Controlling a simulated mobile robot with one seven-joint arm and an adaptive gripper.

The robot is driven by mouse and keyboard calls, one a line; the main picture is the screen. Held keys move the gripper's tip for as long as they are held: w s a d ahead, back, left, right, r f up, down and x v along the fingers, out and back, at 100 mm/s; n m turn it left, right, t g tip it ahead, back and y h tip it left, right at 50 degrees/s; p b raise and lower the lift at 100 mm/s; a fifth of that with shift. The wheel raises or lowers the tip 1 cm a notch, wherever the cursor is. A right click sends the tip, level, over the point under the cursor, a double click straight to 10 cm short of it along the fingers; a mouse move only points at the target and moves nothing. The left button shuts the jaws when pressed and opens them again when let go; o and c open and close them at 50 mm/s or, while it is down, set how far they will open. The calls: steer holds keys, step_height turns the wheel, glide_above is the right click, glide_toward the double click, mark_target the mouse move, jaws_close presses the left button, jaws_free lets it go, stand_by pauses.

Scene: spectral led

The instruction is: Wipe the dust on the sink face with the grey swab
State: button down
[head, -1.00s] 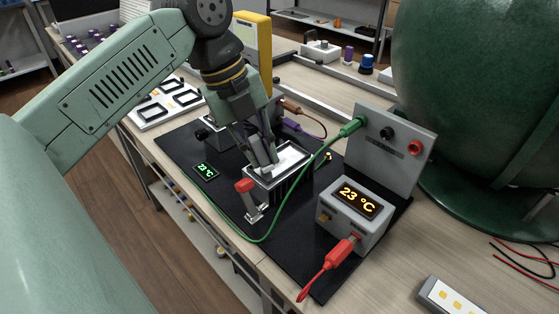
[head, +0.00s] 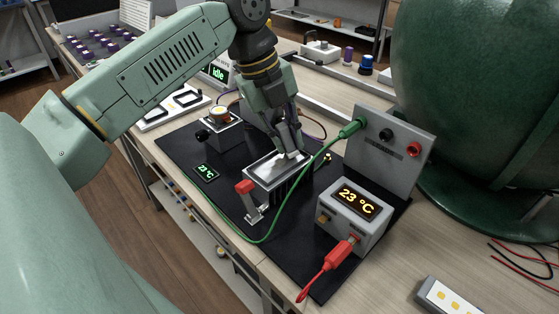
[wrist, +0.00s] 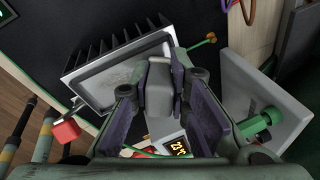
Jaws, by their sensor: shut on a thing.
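The sink (head: 281,180) is a finned metal block with a pale top face (head: 263,172), standing on the black mat. In the wrist view its fins (wrist: 100,58) and its greyish, smudged face (wrist: 112,82) show at left. My gripper (head: 290,152) is over the right part of the face, pointing down. In the wrist view my gripper (wrist: 160,95) is shut on the grey swab (wrist: 159,88), a blocky grey piece between the fingers. The swab's lower end is at or just above the face; I cannot tell if it touches.
A red-handled clamp (head: 248,198) stands at the sink's near left side. A green cable (head: 272,232) loops in front of it to a grey upright panel (head: 390,145). A grey box reading 23 °C (head: 352,212) is to the right. A small grey unit (head: 220,125) stands behind left.

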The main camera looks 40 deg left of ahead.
steer(key=shift+w, duration=0.5)
steer(key=shift+r, duration=0.1)
stand_by(0.9)
steer(key=s, duration=0.3)
steer(key=shift+s+a, duration=0.15)
steer(key=shift+s, duration=0.1)
steer(key=shift+s+b, duration=0.3)
steer(key=shift+s, duration=0.2)
steer(key=shift+s, duration=0.1)
steer(key=shift+s+a, duration=0.15)
steer(key=shift+s, duration=1.75)
